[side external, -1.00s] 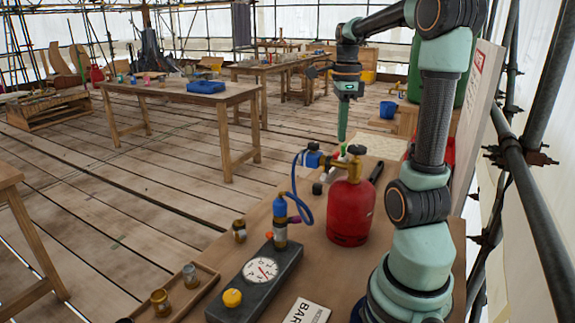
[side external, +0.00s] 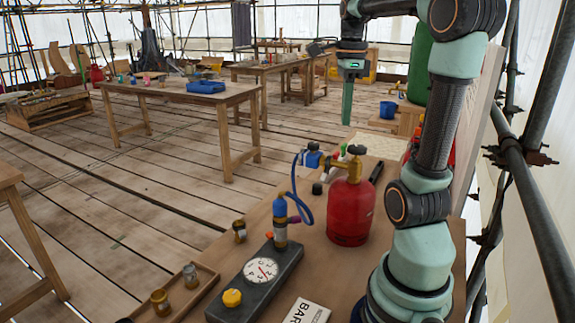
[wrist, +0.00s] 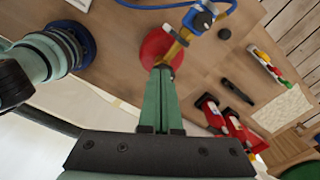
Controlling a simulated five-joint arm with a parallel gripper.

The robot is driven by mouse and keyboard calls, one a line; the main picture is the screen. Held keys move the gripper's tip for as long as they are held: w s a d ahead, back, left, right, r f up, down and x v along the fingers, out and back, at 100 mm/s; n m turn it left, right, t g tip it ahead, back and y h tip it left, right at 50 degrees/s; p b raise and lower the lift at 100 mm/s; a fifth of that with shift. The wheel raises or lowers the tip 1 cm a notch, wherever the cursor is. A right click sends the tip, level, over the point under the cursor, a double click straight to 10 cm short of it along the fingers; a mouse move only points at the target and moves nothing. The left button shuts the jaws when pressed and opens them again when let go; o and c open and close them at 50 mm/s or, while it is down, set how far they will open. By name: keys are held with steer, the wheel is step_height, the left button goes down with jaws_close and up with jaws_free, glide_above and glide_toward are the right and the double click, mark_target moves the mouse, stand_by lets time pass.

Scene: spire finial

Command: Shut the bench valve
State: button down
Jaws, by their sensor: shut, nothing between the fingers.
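I cannot tell the knob's turn. A blue hose (side external: 297,195) runs from the fitting side to a small blue cylinder. My gripper (side external: 347,120) is shut and empty, pointing down above the knob and apart from it. In the wrist view, my closed fingers (wrist: 163,72) overlap the red cylinder (wrist: 156,42), with the brass fitting (wrist: 181,38) beside them. The fingers hide part of the cylinder top.
A dark block with a white dial gauge (side external: 261,270) and a yellow knob (side external: 232,298) lies left of the cylinder. Red-handled tools (wrist: 228,118) lie on the bench.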

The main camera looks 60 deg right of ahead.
step_height(320, 180, down, 7)
steer(key=shift+a, duration=0.15)
stand_by(0.5)
steer(key=shift+s+d, duration=0.2)
steer(key=shift+s, duration=0.05)
stand_by(0.6)
steer(key=shift+w+d, duration=0.45)
steer(key=shift+d, duration=0.4)
stand_by(0.6)
steer(key=shift+w+a, duration=0.1)
steer(key=shift+w, duration=0.3)
step_height(320, 180, up, 6)
stand_by(0.5)
steer(key=shift+r, duration=0.1)
